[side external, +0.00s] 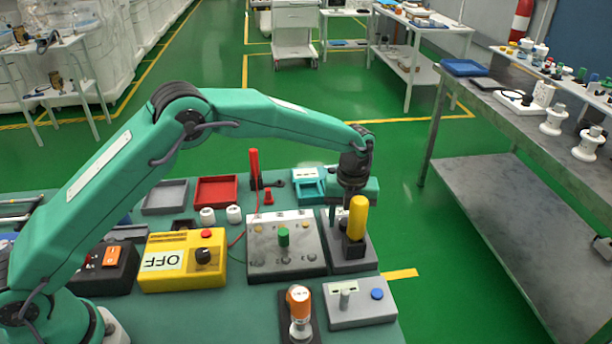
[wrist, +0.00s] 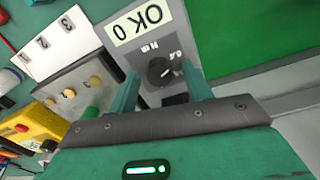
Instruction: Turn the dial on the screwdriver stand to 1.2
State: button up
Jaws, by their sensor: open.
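The screwdriver stand (side external: 350,261) is a grey box at the right side of the green table, with a yellow-handled screwdriver (side external: 357,217) upright in a black holder. In the wrist view its grey face (wrist: 178,40) carries a label reading "OK 0" and a black dial (wrist: 159,72) with small scale marks around it. The dial's setting is too small to read. My gripper (wrist: 160,69) is open, with one finger on either side of the dial; contact is not clear. In the side view my gripper (side external: 347,197) is above the stand's back part, behind the screwdriver, and hides the dial.
Left of the stand is a grey panel (side external: 262,263) with a green knob. A yellow box (side external: 160,278) marked OFF sits further left. Green floor lies right of the table.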

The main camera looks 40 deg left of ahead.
jog(key=c, duration=1)
jog(key=shift+m, duration=0.3)
jog(key=m, duration=0.3)
jog(key=shift+r+m, duration=0.1)
jog(key=shift+m, duration=0.3)
jog(key=shift+d+m, duration=0.1)
jog(key=shift+m, duration=1.4)
jog(key=shift+d, duration=0.1)
jog(key=o, duration=1)
